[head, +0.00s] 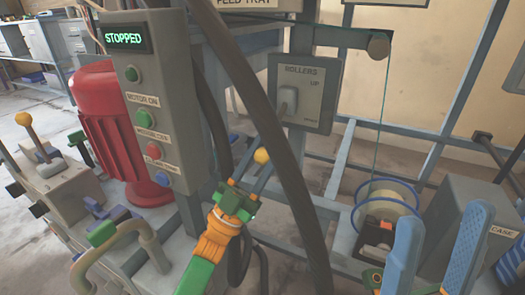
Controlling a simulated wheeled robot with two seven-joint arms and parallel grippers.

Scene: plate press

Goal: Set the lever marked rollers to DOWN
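The ROLLERS panel (322,84) is a grey plate with UP printed near its top and a small, hard-to-read label lower down. A pale lever mount (288,101) sits on its left part. A yellow ball knob (262,155) shows below it, toward me. A dark hose hides whatever links mount and knob. My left gripper (261,153), green with slim grey-blue fingers, reaches up from below with a finger on each side of the knob. I cannot tell whether they touch it. My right gripper (443,225) is close to me at bottom right, its two blue fingers wide apart and empty.
A control box (150,95) reading STOPPED, with several buttons, stands left beside a red motor (105,125). Another lever with an orange knob (23,118) is at far left. Thick dark hoses (270,125) cross before the panel. A spool (387,200) stands behind my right gripper.

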